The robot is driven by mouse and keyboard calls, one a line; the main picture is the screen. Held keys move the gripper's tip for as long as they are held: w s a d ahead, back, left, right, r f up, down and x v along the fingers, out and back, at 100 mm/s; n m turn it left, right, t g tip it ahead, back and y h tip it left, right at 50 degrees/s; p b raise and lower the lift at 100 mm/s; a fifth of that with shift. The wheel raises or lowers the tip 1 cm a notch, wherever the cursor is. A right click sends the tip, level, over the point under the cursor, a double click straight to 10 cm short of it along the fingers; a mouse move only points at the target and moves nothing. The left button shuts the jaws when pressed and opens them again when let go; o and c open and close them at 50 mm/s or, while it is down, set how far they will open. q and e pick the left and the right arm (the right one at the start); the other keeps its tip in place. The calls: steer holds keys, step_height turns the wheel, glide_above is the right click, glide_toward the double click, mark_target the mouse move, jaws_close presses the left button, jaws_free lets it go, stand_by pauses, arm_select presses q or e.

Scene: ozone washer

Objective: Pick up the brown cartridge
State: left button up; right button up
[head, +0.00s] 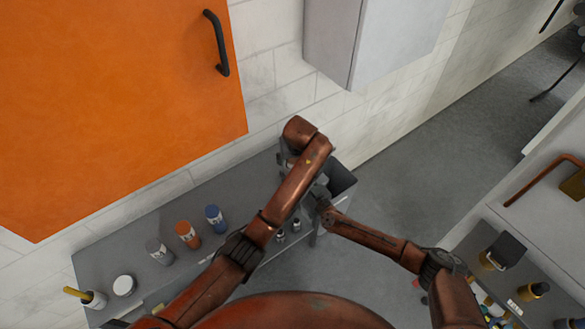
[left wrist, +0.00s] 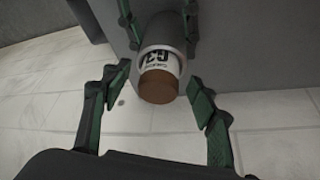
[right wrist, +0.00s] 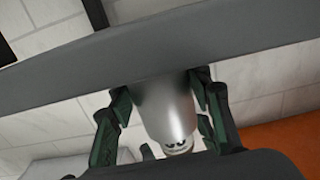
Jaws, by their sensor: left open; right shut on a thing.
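The brown cartridge has a grey body, a white label and a brown end (left wrist: 158,82). It shows in the middle of the left wrist view. My left gripper (left wrist: 158,92) is open, one finger on each side of the brown end, with gaps visible. The right gripper's green fingers also show at the top of the left wrist view. In the head view my arms mostly hide the cartridge and both grippers.
On the grey counter (head: 100,252) stand an orange-brown bottle (head: 187,234), a blue one (head: 214,218), a grey one (head: 159,251), and a white round jar (head: 123,286). An orange cabinet (head: 110,100) and a grey wall box (head: 375,40) hang above.

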arm_select(q)
steer(key=shift+f, duration=0.1)
steer(key=shift+c, duration=0.2)
jaws_close()
stand_by(0.5)
